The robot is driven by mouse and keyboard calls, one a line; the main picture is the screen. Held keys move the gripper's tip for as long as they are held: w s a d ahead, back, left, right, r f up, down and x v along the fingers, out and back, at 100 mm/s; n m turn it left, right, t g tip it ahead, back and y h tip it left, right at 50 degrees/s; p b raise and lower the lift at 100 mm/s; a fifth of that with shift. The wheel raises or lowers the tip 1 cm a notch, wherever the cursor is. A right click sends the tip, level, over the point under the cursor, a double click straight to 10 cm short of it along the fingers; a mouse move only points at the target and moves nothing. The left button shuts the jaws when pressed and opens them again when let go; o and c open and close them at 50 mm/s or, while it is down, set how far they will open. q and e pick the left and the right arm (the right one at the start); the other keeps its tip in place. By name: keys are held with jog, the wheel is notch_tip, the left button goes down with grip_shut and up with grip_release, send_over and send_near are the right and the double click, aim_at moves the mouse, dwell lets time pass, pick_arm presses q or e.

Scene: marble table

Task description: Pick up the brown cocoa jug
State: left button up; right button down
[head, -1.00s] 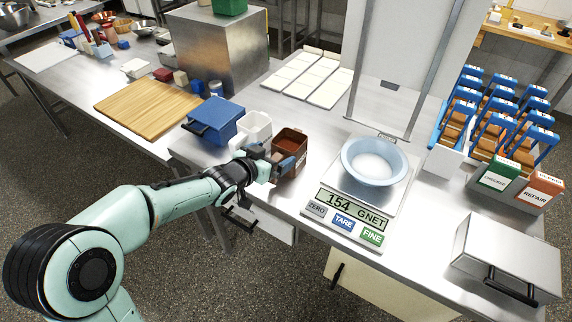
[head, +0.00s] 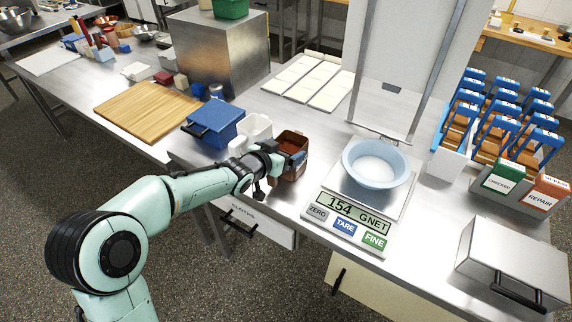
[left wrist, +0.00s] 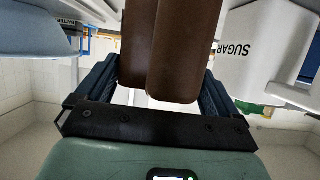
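The brown cocoa jug (head: 294,170) stands upright on the steel table, left of the scale, with dark brown contents. My left gripper (head: 290,160) is at its near left side and hides part of it. In the left wrist view the brown jug (left wrist: 180,50) fills the space between my two blue fingers (left wrist: 158,95). The fingers are wide apart, one on each side of it. A light gap shows between the jug and the gripper's base; whether either finger touches the jug is unclear. My right gripper is not in view.
A white sugar jug (left wrist: 250,50) stands close beside the brown one; white containers (head: 253,130) and a blue box (head: 215,124) are left of it. The scale (head: 345,222) with a pale blue bowl (head: 376,165) stands close on the right.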

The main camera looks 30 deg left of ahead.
pick_arm(q)
jog(key=shift+r, duration=0.15)
